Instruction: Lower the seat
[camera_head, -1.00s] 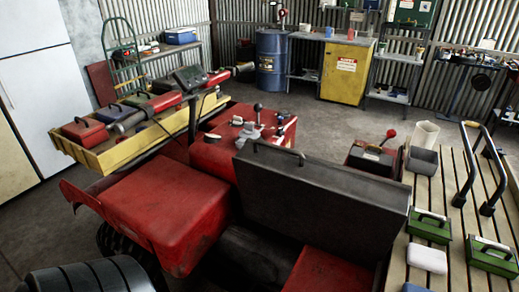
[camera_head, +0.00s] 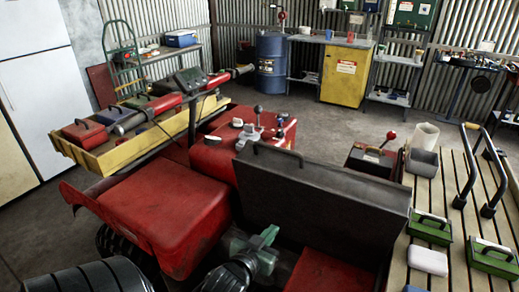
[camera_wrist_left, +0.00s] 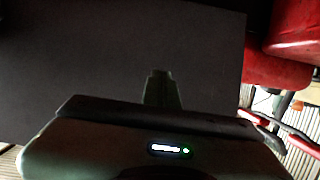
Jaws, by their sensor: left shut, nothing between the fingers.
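The seat (camera_head: 320,198) is a wide dark panel standing raised and nearly upright in the middle of the red vehicle in the head view. A thin dark handle (camera_head: 278,148) is on its top edge. My left gripper (camera_head: 262,244) is low in the head view, in front of the seat's near face, with its greenish fingers shut and empty. In the left wrist view the dark panel (camera_wrist_left: 90,60) fills most of the picture beyond the shut fingertips (camera_wrist_left: 161,78). I cannot tell whether they touch it. My right gripper is not in view.
Red bodywork (camera_head: 165,210) lies left of the seat, and another red part (camera_head: 330,272) is below it. A slatted wooden rack (camera_head: 448,190) with green boxes and a white block is on the right. A yellow front rack (camera_head: 100,158) holds toolboxes. The concrete floor beyond is clear.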

